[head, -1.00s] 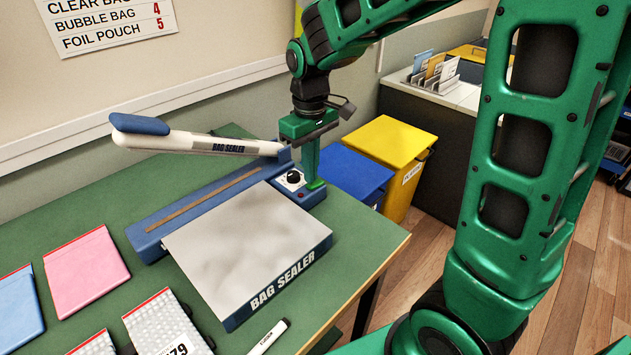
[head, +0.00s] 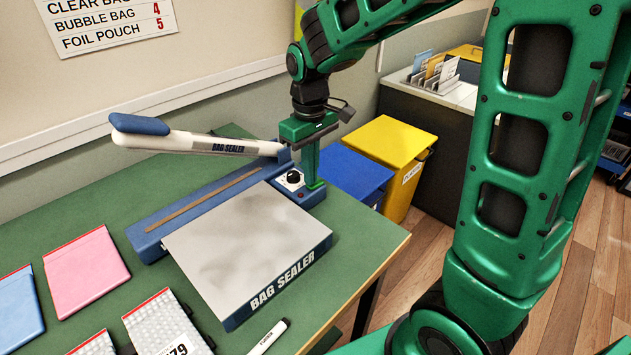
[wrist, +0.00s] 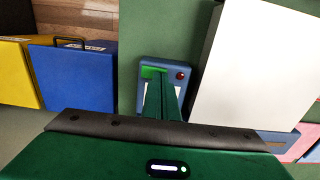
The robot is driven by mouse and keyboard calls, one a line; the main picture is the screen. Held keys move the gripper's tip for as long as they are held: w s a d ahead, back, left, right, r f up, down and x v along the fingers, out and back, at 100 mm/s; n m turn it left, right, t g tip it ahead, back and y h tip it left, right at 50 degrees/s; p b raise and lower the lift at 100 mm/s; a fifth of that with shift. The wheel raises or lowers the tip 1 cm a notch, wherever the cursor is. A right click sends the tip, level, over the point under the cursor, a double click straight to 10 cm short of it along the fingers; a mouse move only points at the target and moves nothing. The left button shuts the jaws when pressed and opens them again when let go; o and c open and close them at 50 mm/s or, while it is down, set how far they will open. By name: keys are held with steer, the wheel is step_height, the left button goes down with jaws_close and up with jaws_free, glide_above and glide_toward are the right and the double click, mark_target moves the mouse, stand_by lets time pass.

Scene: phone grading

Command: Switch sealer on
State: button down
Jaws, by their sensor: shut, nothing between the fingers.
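The bag sealer (head: 275,285) stands on the green table, with a blue base, a grey top plate and a raised white arm (head: 190,142) with a blue handle. Its control end (head: 310,196) has a black dial (head: 293,177). In the wrist view, this end shows a bright green switch-like part (wrist: 150,71) and a round red lamp or button (wrist: 180,75). My gripper (head: 314,184) is shut and empty, pointing down with its tips at the control end, by the green part. The fingers (wrist: 160,88) partly cover that part; contact cannot be told.
Blue (head: 355,174) and yellow (head: 393,145) bins stand beyond the table's right edge. A pink pouch (head: 85,272), a blue pouch (head: 18,310), bubble bags (head: 165,325) and a marker (head: 268,338) lie on the table. The raised sealer arm is close to my gripper's left.

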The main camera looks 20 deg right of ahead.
steer(key=shift+f, duration=0.35)
stand_by(0.3)
step_height(320, 180, up, 7)
stand_by(0.9)
stand_by(0.4)
steer(key=s+d+m, duration=0.5)
steer(key=s+d, duration=0.6)
steer(key=d, duration=0.2)
steer(key=s+d+f+m, duration=0.1)
steer(key=s+d+m, duration=0.1)
steer(key=s, duration=0.5)
steer(key=s+d+f+m, duration=0.2)
steer(key=s+d+m, duration=0.1)
steer(key=s, duration=0.4)
steer(key=shift+s+f+m, duration=0.25)
steer(key=shift+s+m, duration=0.05)
steer(key=shift+m, duration=0.2)
